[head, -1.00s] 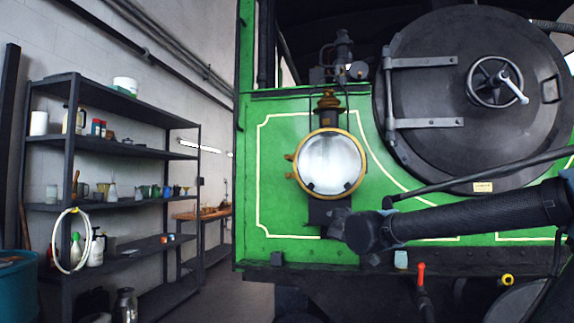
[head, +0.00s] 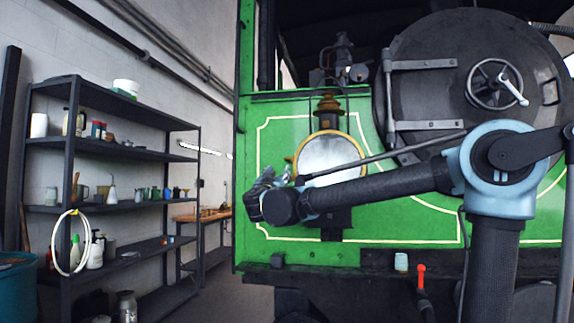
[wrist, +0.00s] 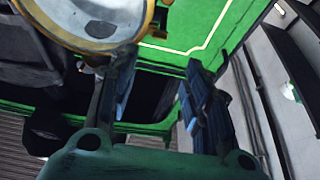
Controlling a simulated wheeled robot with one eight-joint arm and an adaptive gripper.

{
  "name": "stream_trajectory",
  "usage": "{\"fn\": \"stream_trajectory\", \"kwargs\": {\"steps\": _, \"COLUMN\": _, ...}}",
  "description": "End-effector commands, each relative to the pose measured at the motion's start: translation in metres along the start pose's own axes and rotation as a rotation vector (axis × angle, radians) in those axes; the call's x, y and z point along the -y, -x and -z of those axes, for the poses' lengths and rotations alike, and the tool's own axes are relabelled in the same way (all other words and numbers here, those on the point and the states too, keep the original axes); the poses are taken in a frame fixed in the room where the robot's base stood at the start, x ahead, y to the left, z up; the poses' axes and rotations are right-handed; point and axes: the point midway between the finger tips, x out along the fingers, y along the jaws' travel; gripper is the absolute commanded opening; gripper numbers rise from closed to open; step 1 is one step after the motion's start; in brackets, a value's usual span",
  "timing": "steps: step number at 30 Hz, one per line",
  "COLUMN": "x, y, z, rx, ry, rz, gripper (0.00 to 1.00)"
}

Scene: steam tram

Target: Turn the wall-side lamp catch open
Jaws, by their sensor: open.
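The round headlamp (head: 325,152), with a pale glass and a brass rim, is fixed to the green front of the tram. A small brass catch (head: 289,160) shows at the left edge of the rim, on the side towards the wall. My gripper (head: 277,177) is beside the lamp's lower left edge, and my arm covers the lamp's lower part. In the wrist view, the lamp (wrist: 100,22) is at the upper left, near the left fingertip. My gripper (wrist: 160,62) is open there, with nothing between its fingers. The lower catch is hidden or too unclear to tell.
The round dark smokebox door (head: 440,100) with its handwheel is to the right of the lamp. A metal shelf rack (head: 110,140) with jars and bottles stands along the left wall. Open floor lies between rack and tram.

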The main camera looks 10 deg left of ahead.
Motion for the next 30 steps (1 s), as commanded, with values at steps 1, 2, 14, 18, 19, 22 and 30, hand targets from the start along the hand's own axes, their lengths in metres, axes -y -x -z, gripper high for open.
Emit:
{"fn": "stream_trajectory", "kwargs": {"steps": 1, "x": -0.001, "y": -0.008, "z": 0.000, "rx": 0.000, "ry": 0.002, "rz": -0.003, "gripper": 0.45}}
{"fn": "stream_trajectory", "kwargs": {"steps": 2, "x": -0.001, "y": -0.013, "z": 0.000, "rx": 0.000, "ry": 0.002, "rz": -0.004, "gripper": 0.45}}
{"fn": "stream_trajectory", "kwargs": {"steps": 14, "x": -0.002, "y": -0.084, "z": -0.001, "rx": 0.001, "ry": 0.003, "rz": -0.005, "gripper": 0.45}}
{"fn": "stream_trajectory", "kwargs": {"steps": 18, "x": -0.002, "y": -0.108, "z": -0.001, "rx": 0.001, "ry": 0.002, "rz": -0.004, "gripper": 0.45}}
{"fn": "stream_trajectory", "kwargs": {"steps": 19, "x": -0.002, "y": -0.114, "z": -0.001, "rx": 0.001, "ry": 0.002, "rz": -0.004, "gripper": 0.45}}
{"fn": "stream_trajectory", "kwargs": {"steps": 22, "x": -0.002, "y": -0.130, "z": -0.001, "rx": 0.001, "ry": 0.003, "rz": -0.004, "gripper": 0.45}}
{"fn": "stream_trajectory", "kwargs": {"steps": 30, "x": -0.002, "y": -0.156, "z": -0.001, "rx": 0.002, "ry": 0.001, "rz": -0.003, "gripper": 0.45}}
